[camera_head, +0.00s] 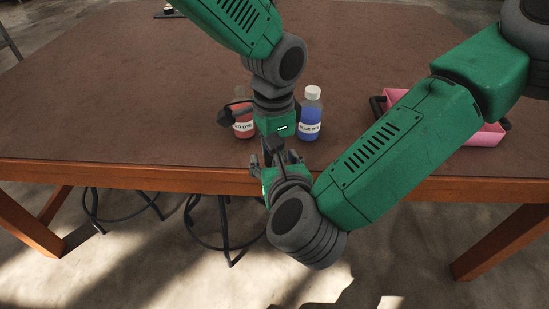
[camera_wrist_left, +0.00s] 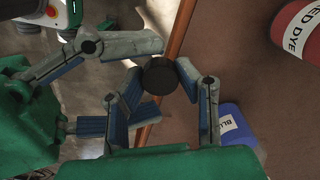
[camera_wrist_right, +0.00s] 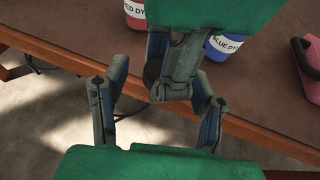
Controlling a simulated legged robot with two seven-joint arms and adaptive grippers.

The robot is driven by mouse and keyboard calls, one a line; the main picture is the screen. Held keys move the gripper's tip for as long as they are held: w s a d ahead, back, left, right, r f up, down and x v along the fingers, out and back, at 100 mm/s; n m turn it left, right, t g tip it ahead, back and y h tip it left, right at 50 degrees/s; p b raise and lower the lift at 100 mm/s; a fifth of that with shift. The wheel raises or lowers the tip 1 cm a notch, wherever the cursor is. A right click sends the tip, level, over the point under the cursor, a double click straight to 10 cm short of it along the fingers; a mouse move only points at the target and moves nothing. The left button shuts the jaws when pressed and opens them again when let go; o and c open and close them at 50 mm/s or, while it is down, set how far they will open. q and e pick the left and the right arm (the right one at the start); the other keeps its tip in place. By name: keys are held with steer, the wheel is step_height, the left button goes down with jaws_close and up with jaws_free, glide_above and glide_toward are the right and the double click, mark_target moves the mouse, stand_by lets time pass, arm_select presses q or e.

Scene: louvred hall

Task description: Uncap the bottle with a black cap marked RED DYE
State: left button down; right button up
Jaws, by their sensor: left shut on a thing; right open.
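The RED DYE bottle (camera_head: 244,134) stands on the table near its front edge, partly behind my left wrist. Its top shows only faintly, pale and without a visible black cap. Its labelled body also shows in the left wrist view (camera_wrist_left: 298,28) and the right wrist view (camera_wrist_right: 135,23). My left gripper (camera_head: 268,152) points down at the table's front edge, shut on a round black cap (camera_wrist_left: 160,75), apart from the bottle. My right gripper (camera_wrist_right: 158,100) is open, facing the left gripper close by from the front. Its fingers look empty.
A BLUE DYE bottle (camera_head: 309,118) with a white cap stands to the right of my left gripper. A pink tray (camera_head: 488,138) with dark handles is at the right, partly behind my right arm.

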arm_select(q)
steer(key=shift+d, duration=0.25)
arm_select(e)
steer(key=shift+d, duration=0.2)
arm_select(q)
steer(key=shift+a, duration=0.15)
arm_select(e)
steer(key=shift+a, duration=0.1)
steer(key=c, duration=1.2)
arm_select(q)
steer(key=c, duration=1.1)
jaws_free()
steer(key=shift+a, duration=0.1)
arm_select(e)
steer(key=shift+a, duration=0.1)
arm_select(q)
steer(key=shift+r, duration=0.1)
